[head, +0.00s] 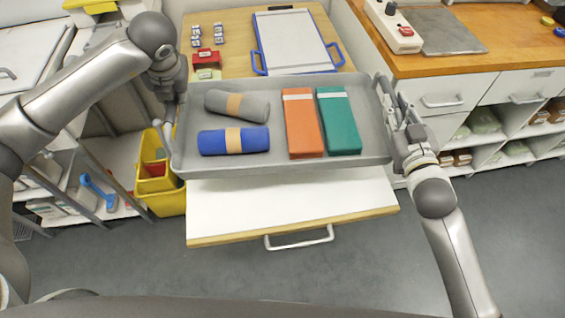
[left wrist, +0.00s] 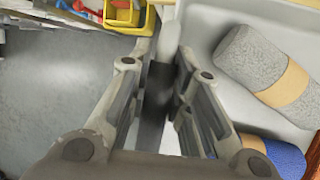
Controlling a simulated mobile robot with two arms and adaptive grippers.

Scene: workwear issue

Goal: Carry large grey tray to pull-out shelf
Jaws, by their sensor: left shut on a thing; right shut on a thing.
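The large grey tray (head: 280,168) is held level above the pull-out shelf (head: 290,208), covering its rear part in the head view. In the tray lie a grey roll (head: 217,102), a blue roll (head: 213,142), an orange folded bundle (head: 303,125) and a green folded bundle (head: 340,122). My right gripper (head: 398,112) is shut on the tray's right side. Whether the tray touches the shelf cannot be told.
A yellow bucket (head: 155,180) stands on the floor at left. A wooden counter with drawers (head: 450,90) is at right. The shelf front, with its handle (head: 300,239), is clear.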

